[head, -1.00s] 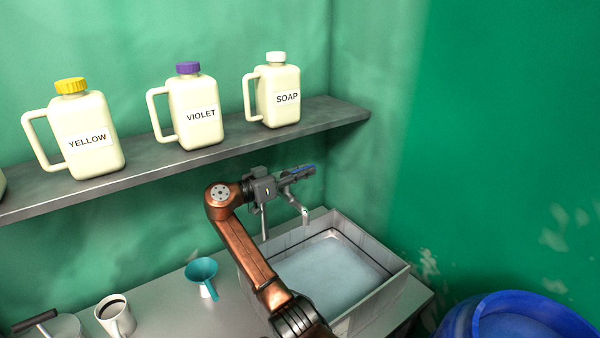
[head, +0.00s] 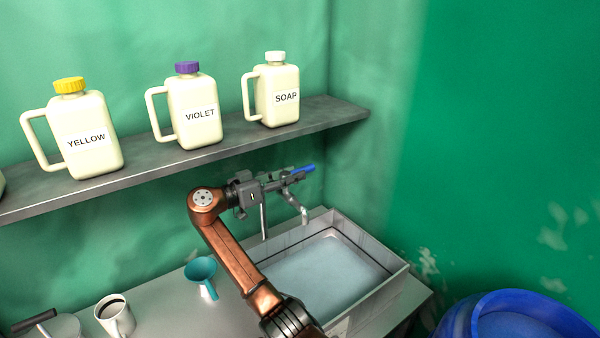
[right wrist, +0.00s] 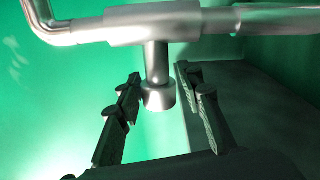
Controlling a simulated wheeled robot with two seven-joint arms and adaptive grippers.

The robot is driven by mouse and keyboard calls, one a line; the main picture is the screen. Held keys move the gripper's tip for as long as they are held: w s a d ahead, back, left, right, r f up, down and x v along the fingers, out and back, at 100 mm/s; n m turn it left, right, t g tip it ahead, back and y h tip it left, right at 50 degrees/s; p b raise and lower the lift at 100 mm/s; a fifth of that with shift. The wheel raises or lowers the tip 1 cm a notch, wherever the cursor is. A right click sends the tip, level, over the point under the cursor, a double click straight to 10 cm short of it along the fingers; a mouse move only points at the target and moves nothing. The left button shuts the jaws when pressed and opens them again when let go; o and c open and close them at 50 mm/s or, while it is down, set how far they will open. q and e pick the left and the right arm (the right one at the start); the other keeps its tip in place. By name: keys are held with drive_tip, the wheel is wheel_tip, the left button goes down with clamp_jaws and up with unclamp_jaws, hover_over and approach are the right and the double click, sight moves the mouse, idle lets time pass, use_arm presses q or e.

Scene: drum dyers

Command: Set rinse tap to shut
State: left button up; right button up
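The rinse tap (head: 293,204) is a grey metal tap over the left back part of the sink, its spout pointing down. Its blue lever (head: 303,169) points to the right and slightly up in the head view. My right gripper (head: 282,183) is at the tap, just left of the blue lever, and partly covers the tap body. In the right wrist view my right gripper (right wrist: 160,75) has its two fingers apart, with the tap's metal stem (right wrist: 158,92) showing between or beyond them. Contact cannot be told. The blue lever is not visible there. My left gripper is not in view.
A sink (head: 384,285) with pale water lies below my right arm. A grey shelf (head: 225,148) with several labelled jugs runs above the gripper. A teal funnel (head: 201,271) and a white mug (head: 116,318) stand left of the arm. A blue drum (head: 462,318) is at lower right.

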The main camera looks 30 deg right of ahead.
drive_tip(key=shift+s+a, duration=0.15)
drive_tip(key=shift+a, duration=1.75)
drive_tip(key=shift+w+d, duration=0.15)
drive_tip(key=shift+d, duration=1.85)
drive_tip(key=shift+w+d, duration=0.1)
drive_tip(key=shift+d, duration=1.9)
